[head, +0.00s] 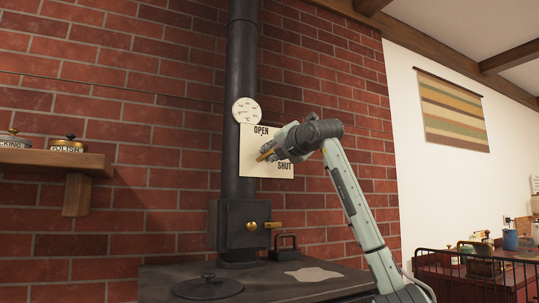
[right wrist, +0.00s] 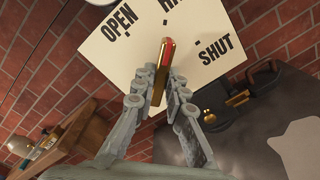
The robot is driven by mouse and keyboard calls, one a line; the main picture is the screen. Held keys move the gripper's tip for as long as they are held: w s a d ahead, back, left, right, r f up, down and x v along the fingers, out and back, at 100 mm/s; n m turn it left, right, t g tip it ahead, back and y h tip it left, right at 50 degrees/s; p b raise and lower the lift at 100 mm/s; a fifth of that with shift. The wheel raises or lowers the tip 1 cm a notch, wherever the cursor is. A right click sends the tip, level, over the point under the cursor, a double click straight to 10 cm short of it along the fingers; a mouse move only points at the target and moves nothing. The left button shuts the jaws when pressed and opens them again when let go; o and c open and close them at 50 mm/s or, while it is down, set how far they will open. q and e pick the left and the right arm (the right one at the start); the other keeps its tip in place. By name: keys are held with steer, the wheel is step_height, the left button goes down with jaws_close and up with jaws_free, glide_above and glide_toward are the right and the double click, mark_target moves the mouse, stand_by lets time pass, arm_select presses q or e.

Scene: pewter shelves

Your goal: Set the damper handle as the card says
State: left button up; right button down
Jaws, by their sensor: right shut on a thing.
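A cream plate (head: 250,142) with the words OPEN and SHUT stands beside the black stovepipe. In the right wrist view the plate (right wrist: 120,55) also shows a middle word, cut off at the top edge. The brass damper handle (head: 264,156) lies in front of the plate. In the right wrist view the handle (right wrist: 166,58) has a red stripe, and its upper end points towards the mark under the middle word, between OPEN and SHUT. My right gripper (head: 275,152) is shut on the handle; its fingers (right wrist: 162,84) flank it. The handle's pivot is hidden. My left gripper is not in view.
A round dial (head: 246,110) is on the black pipe (head: 241,65) above the plate. The stove top (head: 250,285) lies below, with a brass-knobbed box (head: 238,225). A wooden shelf (head: 55,160) with tins is at left. A wire rack (head: 480,265) stands at right.

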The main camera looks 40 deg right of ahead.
steer(key=m, duration=0.3)
steer(key=shift+f+m, duration=0.1)
steer(key=shift+m, duration=0.3)
steer(key=shift+d+m, duration=0.1)
steer(key=shift+m, duration=1.9)
steer(key=c, duration=1.6)
jaws_free()
steer(key=shift+o, duration=0.2)
steer(key=v, duration=1.2)
